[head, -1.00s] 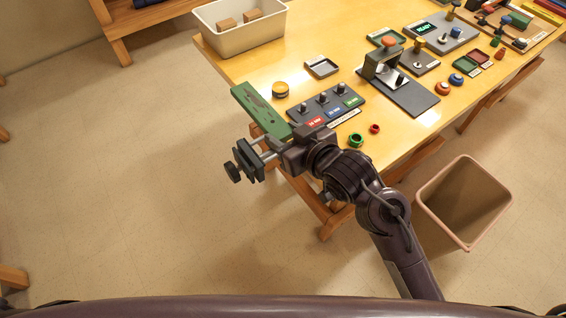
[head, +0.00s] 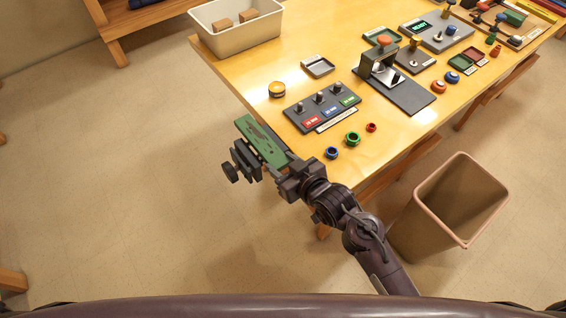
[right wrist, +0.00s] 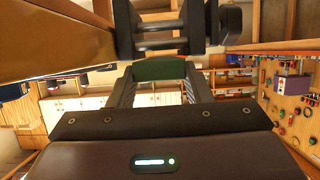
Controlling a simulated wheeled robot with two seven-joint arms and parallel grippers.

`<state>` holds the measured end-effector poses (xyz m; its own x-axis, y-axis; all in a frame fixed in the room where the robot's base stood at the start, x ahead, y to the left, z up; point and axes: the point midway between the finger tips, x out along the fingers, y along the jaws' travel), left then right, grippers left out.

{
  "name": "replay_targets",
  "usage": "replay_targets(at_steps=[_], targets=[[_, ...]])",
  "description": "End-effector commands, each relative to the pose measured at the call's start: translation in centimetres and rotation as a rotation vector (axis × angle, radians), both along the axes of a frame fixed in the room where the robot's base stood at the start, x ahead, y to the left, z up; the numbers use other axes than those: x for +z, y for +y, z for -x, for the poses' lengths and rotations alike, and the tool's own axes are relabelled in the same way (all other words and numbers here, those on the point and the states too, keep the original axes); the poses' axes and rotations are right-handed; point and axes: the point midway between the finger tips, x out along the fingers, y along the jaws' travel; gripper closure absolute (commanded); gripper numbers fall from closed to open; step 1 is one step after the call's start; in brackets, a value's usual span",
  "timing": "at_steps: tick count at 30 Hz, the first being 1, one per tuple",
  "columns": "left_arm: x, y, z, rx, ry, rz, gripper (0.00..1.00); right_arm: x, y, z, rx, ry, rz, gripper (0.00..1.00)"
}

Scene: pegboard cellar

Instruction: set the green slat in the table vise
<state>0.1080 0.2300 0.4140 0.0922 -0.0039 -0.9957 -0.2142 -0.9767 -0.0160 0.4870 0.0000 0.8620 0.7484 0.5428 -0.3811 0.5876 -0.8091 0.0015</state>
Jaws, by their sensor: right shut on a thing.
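My right gripper (head: 287,177) is shut on one end of the green slat (head: 262,140). In the right wrist view the slat (right wrist: 158,70) shows as a green piece between the two fingers. The dark table vise (head: 243,162) sits at the near left edge of the table, its round knob (head: 230,173) pointing outward. The slat lies just beside and over the vise in the head view and hides part of it. The vise (right wrist: 165,28) stands just beyond the slat in the right wrist view. I cannot tell whether the slat is between the jaws. My left gripper is out of view.
On the table (head: 225,72), a dark panel with knobs (head: 322,107), a yellow round piece (head: 277,89) and several small rings lie near the vise. A white bin (head: 238,40) stands at the back left. A waste bin (head: 450,205) stands on the floor at the right.

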Motion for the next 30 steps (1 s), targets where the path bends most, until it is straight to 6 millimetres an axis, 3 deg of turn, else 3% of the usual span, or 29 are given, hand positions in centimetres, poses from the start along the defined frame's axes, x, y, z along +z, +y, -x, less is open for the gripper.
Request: replay_targets(at_steps=[13,14,18,26,30], targets=[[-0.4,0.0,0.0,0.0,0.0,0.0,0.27,-1.2,0.0,0.0,0.0,0.0,0.0,0.79],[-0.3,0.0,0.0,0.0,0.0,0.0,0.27,-1.2,0.0,0.0,0.0,0.0,0.0,0.52],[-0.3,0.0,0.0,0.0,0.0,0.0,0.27,-1.1,0.0,0.0,0.0,0.0,0.0,0.34],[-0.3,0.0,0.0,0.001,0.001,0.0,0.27,-1.1,0.0,0.0,0.0,0.0,0.0,0.33],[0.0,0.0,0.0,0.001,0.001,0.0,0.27,-0.2,0.0,0.0,0.0,-0.001,-0.001,0.33]])
